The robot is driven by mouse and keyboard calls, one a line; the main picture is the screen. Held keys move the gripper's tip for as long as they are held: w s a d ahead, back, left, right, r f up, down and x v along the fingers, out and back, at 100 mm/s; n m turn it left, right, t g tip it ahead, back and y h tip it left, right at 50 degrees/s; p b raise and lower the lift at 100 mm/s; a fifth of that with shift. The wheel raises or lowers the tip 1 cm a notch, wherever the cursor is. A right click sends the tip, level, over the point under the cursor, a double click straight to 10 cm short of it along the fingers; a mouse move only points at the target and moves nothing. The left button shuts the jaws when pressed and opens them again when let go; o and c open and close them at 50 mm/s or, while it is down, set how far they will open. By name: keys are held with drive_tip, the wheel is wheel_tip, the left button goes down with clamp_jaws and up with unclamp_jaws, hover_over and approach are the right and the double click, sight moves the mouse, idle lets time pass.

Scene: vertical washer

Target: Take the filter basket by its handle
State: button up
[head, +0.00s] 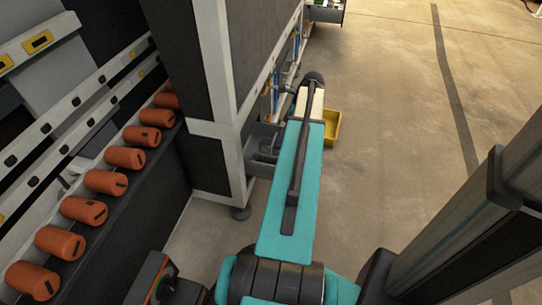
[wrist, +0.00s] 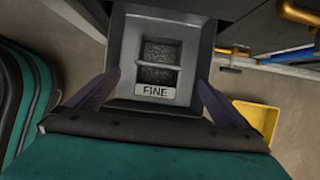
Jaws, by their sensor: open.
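The filter basket (wrist: 159,50) shows in the wrist view as a dark mesh insert inside a square grey housing (wrist: 190,48). A thin pale bar, its handle (wrist: 156,66), crosses it from side to side. A label reading "FINE" (wrist: 155,91) sits just below the bar. My gripper (wrist: 158,78) is open, with one dark finger on each side of the picture of the housing. Nothing is between the fingers that they touch, as far as I can tell. In the head view a grey box (head: 262,145) protrudes from the machine's lower side. My arm hides the gripper there.
A yellow bin (wrist: 258,117) lies on the floor to the right in the wrist view; part of it shows behind my arm in the head view (head: 333,124). Pipes (wrist: 298,14) run along the machine. Orange cylinders (head: 105,181) line a rack at left. Floor at right is open.

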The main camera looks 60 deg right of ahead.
idle(0.3)
drive_tip(key=b+x, duration=0.3)
drive_tip(key=x, duration=0.5)
drive_tip(key=shift+f, duration=0.25)
drive_tip(key=shift+w+f, duration=0.15)
drive_tip(key=shift+b+x, duration=1.6)
drive_tip(key=shift+x, duration=0.9)
drive_tip(key=shift+a, duration=0.15)
drive_tip(key=shift+c, duration=0.4)
drive_tip(key=c, duration=1.2)
wheel_tip(320, 180, up, 10)
drive_tip(key=p, duration=0.4)
